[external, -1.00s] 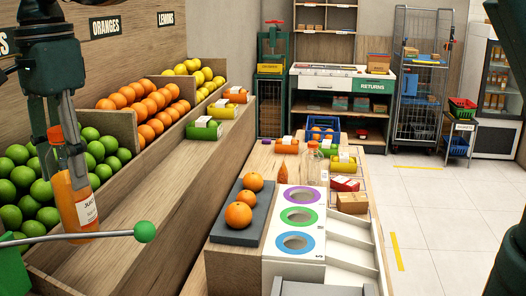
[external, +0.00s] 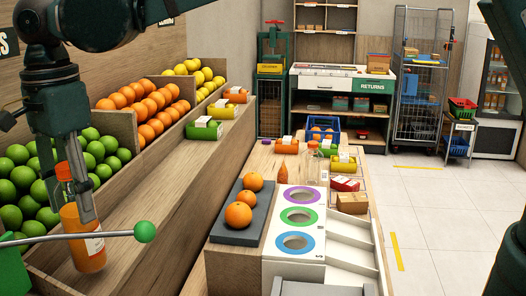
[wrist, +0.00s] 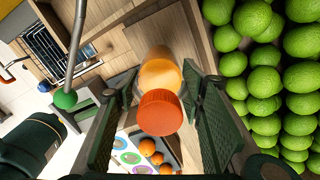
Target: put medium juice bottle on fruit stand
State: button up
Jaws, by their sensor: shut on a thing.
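An orange juice bottle (external: 85,243) with an orange cap is at the left of the external view, slightly tilted. My gripper (external: 76,207) is shut on it, with the fingers around its upper part. In the wrist view, the bottle (wrist: 160,73) sits between the two finger pads of my gripper (wrist: 158,95), cap towards the camera. The fruit stand (external: 170,190) has a bare wooden ledge in front of its fruit bins. The bottle appears over or at the near end of this ledge; whether its base touches the wood I cannot tell.
A green-knobbed lever (external: 145,232) crosses in front near the bottle. Limes (external: 42,190) fill the bin behind. A counter with coloured rings (external: 300,216) and a tray of oranges (external: 240,213) stands to the right.

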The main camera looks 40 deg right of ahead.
aim_at(67, 164)
jog(key=shift+f, duration=1.35)
jog(key=o, duration=1.5)
notch_tip(67, 164, up, 12)
jog(key=shift+r+b, duration=0.1)
jog(key=shift+b, duration=0.45)
jog(key=shift+d, duration=0.1)
